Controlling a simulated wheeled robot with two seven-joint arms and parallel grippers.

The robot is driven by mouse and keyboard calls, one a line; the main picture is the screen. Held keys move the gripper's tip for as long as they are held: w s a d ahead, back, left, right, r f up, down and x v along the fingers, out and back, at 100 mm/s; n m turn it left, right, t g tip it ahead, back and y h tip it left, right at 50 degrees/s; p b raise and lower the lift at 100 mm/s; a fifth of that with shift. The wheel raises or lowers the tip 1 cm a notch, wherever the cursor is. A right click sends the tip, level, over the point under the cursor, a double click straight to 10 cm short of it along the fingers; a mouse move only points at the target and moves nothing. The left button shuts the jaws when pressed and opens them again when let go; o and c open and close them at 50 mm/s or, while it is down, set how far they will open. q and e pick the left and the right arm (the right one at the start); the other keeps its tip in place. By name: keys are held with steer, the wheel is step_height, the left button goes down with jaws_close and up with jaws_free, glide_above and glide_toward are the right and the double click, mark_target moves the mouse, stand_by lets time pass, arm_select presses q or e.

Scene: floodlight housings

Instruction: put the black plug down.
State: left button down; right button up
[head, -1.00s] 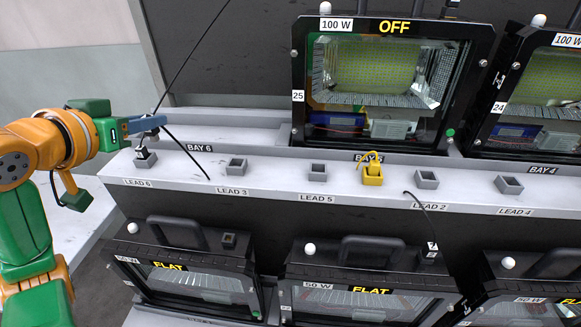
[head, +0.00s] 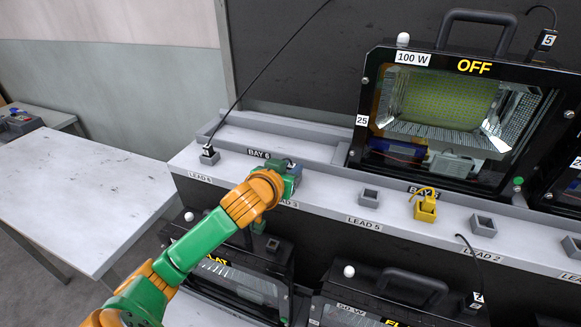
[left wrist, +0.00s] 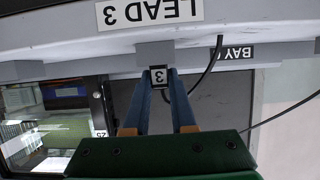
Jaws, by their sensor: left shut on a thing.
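A black plug (left wrist: 159,77) marked 3 is between the blue fingers of my left gripper (left wrist: 160,82) in the left wrist view. A black cable (left wrist: 208,70) curves beside it. The plug is at the grey holder (left wrist: 155,50) behind the LEAD 3 label (left wrist: 150,12); I cannot tell whether it is in the holder or just over it. My right gripper is not in view.
The LEAD 6 holder (head: 209,158) has a plug with a cable rising. The LEAD 5 holder (head: 369,197) looks empty. A yellow plug (head: 425,208) stands to its right. A floodlight marked OFF (head: 450,115) stands behind. A side table (head: 80,195) is at left.

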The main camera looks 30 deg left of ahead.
arm_select(q)
steer(key=shift+d+f, duration=0.1)
steer(key=c, duration=0.7)
jaws_free()
steer(key=shift+c, duration=0.2)
steer(key=shift+s+r, duration=0.1)
steer(key=shift+r, duration=0.15)
steer(key=p+v, duration=1.1)
steer(key=p, duration=0.1)
steer(key=shift+s+d+p, duration=0.15)
steer(key=shift+s+p, duration=0.25)
